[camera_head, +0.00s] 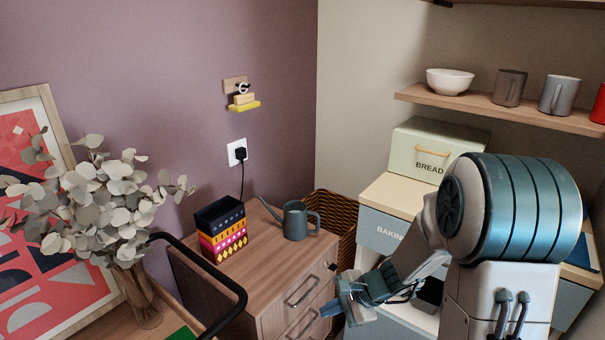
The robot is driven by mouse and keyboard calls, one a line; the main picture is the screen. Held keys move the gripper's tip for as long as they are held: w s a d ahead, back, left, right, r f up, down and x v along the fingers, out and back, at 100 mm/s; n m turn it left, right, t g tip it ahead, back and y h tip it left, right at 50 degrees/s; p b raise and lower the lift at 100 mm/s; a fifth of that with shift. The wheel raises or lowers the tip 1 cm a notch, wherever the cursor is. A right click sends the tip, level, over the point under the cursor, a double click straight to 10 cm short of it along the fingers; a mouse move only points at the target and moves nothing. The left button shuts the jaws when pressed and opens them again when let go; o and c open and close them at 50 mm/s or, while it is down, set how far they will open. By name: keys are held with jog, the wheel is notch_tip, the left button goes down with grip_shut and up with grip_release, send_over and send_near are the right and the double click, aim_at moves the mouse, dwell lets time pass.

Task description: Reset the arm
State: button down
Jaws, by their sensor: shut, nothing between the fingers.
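My arm fills the right side of the head view, with its large teal-banded joint in front of the boxes and shelf corner. My gripper (345,298) hangs at the lower middle, just right of the wooden drawer cabinet (265,262). Its fingers are shut with nothing between them. The gripper appears apart from the cabinet, though the gap is hard to judge. Part of the wrist and the space behind the arm are hidden.
A grey watering can (296,221) and stacked patterned boxes (222,230) stand on the cabinet. A bread box (422,150) sits on other boxes behind my arm. A wall shelf (480,104) holds a bowl and mugs. A vase of leaves (137,290) stands left.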

jog(key=s+d+r+n+h+p, duration=0.2)
jog(key=s+d+r+n+p, duration=0.1)
jog(key=r, duration=0.6)
jog(key=s+d+r+n+h+p, duration=0.2)
jog(key=s+r+n+p, duration=0.3)
jog(key=s+r, duration=0.3)
jog(key=s+d+r+n+h+p, duration=0.3)
jog(key=s+r+n+p, duration=0.2)
jog(key=r, duration=0.6)
jog(key=shift+s+d+r+h, duration=0.3)
jog(key=shift+s+r+h, duration=0.1)
